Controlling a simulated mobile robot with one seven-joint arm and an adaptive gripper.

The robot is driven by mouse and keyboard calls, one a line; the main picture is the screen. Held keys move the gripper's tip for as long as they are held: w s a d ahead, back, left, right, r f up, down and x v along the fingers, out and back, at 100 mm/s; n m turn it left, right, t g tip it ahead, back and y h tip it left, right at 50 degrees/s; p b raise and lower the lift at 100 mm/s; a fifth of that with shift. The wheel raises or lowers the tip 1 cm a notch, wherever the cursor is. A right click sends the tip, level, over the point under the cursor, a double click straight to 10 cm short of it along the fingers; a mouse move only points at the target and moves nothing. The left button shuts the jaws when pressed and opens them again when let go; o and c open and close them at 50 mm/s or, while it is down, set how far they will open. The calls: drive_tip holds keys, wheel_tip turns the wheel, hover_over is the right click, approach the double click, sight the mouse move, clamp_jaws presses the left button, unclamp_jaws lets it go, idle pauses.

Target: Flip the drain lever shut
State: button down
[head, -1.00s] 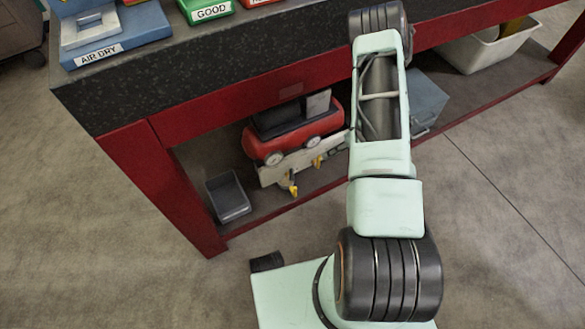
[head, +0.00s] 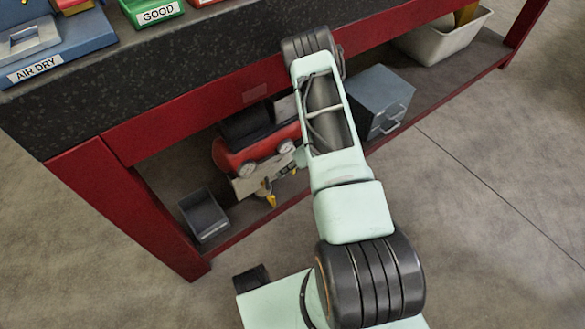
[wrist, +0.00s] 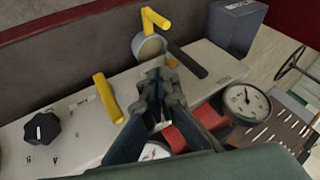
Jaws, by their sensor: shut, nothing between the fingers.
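In the wrist view a pale panel carries a yellow lever (wrist: 108,98) to the left of my gripper. A second yellow handle (wrist: 156,19) sits on a round fitting (wrist: 149,46) beyond the fingertips. A black bar (wrist: 188,62) runs beside that fitting. I cannot tell from any label which one is the drain lever. My gripper (wrist: 163,76) is shut and empty, its tips just short of the round fitting in the picture; contact is unclear. In the head view a small yellow lever (head: 269,198) shows below the red compressor (head: 232,158); my gripper is hidden there.
A black knob (wrist: 42,128) is at the panel's left, a gauge (wrist: 247,104) at right. In the head view, the lower shelf also holds a dark bin (head: 203,215) and a grey drawer box (head: 378,98). The red bench frame (head: 125,215) and top (head: 140,85) stand close above.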

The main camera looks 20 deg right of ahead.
sight(266, 183)
drive_tip(key=shift+s+a+r, duration=0.1)
drive_tip(key=shift+s+a, duration=0.05)
drive_tip(key=shift+a, duration=0.55)
drive_tip(key=shift+s+a+r, duration=0.1)
drive_tip(key=shift+s+a, duration=0.05)
drive_tip(key=shift+a, duration=0.5)
